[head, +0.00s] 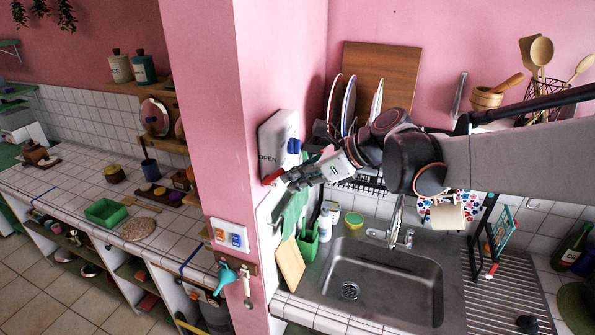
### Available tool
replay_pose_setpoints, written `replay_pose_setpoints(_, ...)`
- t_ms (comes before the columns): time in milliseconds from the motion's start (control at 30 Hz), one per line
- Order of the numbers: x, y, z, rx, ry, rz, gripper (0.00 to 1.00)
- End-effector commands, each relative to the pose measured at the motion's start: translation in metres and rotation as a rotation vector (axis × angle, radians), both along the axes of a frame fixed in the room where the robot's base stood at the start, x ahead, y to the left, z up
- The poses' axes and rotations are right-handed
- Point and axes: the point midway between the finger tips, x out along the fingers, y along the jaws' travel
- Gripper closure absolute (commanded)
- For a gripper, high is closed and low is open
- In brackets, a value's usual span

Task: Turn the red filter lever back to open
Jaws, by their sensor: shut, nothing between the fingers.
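A white filter box (278,133) is fixed to the pink pillar, with the word OPEN on its front and a blue part (294,146) on its right side. The red lever (272,177) shows at the box's lower left, its visible end slanting down to the left. My gripper (287,181) reaches in from the right, below the box. Its fingers are shut and hold nothing. The fingertips are right beside the red lever and hide its right part; I cannot tell whether they touch it.
A steel sink (385,285) lies below my arm. A dish rack with plates (348,103) stands behind the gripper. A green cloth (293,212) hangs just below the fingers. A switch plate (229,235) is on the pillar. The tiled counter (165,225) runs left.

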Motion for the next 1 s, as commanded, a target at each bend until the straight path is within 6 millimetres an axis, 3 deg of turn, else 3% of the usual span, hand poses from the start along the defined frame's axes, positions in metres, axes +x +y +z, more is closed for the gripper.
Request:
replay_pose_setpoints(33,0.000,0.003,0.009,-0.042,0.014,0.005,1.00)
replay_pose_setpoints(333,0.004,0.014,0.025,-0.293,0.105,0.003,1.00)
replay_pose_setpoints(1000,0.007,0.020,0.036,-0.291,0.106,0.000,1.00)
